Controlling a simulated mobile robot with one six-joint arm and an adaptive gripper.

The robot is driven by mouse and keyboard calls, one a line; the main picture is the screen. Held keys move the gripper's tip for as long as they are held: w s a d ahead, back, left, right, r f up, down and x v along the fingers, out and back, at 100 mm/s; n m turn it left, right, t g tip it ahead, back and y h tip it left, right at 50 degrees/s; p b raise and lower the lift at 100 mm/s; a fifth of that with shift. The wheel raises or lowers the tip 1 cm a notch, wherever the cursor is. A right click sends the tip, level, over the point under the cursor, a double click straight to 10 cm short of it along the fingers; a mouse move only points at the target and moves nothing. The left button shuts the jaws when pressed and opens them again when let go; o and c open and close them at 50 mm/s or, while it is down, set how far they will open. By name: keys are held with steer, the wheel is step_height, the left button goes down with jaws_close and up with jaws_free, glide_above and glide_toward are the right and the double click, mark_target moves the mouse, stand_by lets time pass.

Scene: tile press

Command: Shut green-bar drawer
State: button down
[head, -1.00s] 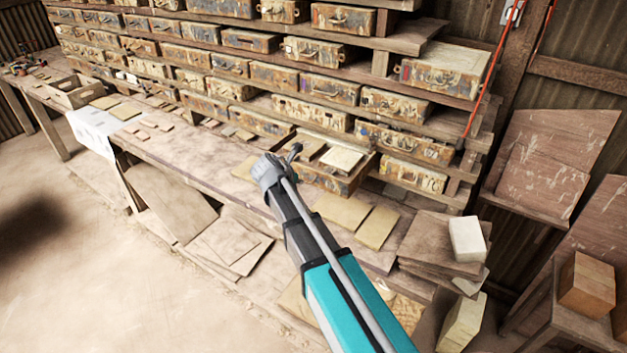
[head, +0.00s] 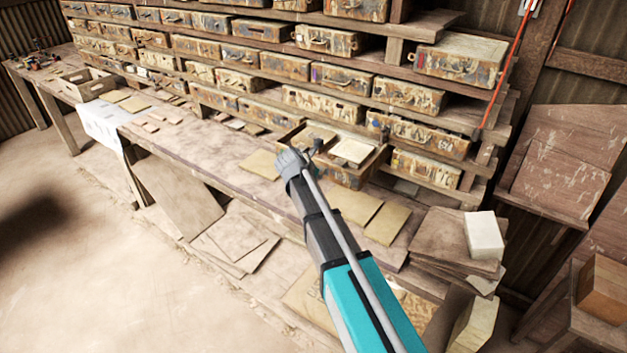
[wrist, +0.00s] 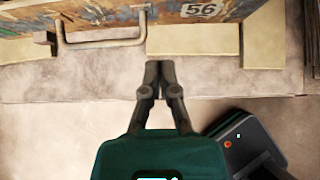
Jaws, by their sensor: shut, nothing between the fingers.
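One drawer (head: 352,175) stands pulled out of the lowest rows of the rack, over the bench, with pale tiles in its open top. A green bar on it cannot be made out. In the wrist view, a worn, painted drawer front (wrist: 180,13) with a metal handle (wrist: 100,43) and a white "56" label crosses the top. My gripper (wrist: 159,66) is shut and empty, its fingertips just short of this front and right of the handle. In the head view, my gripper (head: 290,162) is left of the pulled-out drawer and hides part of its near side.
The rack holds several rows of similar drawers (head: 325,105). Flat tiles (head: 354,206) lie on the wooden bench (head: 205,155) below the drawer. A white block (head: 484,236) sits on stacked boards at right. A wooden crate (head: 88,84) stands at the far left. Floor at left is clear.

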mark_target(348, 148)
steer(key=w+d, duration=0.1)
steer(key=w+d+f, duration=0.1)
steer(key=w, duration=0.1)
steer(key=shift+f+b, duration=0.1)
steer(key=shift+b, duration=0.2)
steer(key=shift+w+d, duration=0.5)
steer(key=shift+w, duration=0.15)
steer(key=w+d, duration=0.4)
steer(key=w, duration=0.1)
steer(key=w+d, duration=0.4)
steer(key=w, duration=0.2)
steer(key=w+d, duration=0.4)
steer(key=w, duration=0.1)
steer(key=shift+w, duration=0.25)
steer(key=shift+s, duration=0.1)
steer(key=shift+s+a, duration=0.35)
steer(key=shift+s, duration=0.1)
steer(key=s+a, duration=0.2)
steer(key=s, duration=0.1)
steer(key=shift+r+p, duration=0.3)
steer(key=shift+r, duration=0.05)
steer(key=p+v, duration=0.6)
steer(key=v, duration=0.3)
steer(key=shift+s+a, duration=0.1)
steer(key=shift+a, duration=0.1)
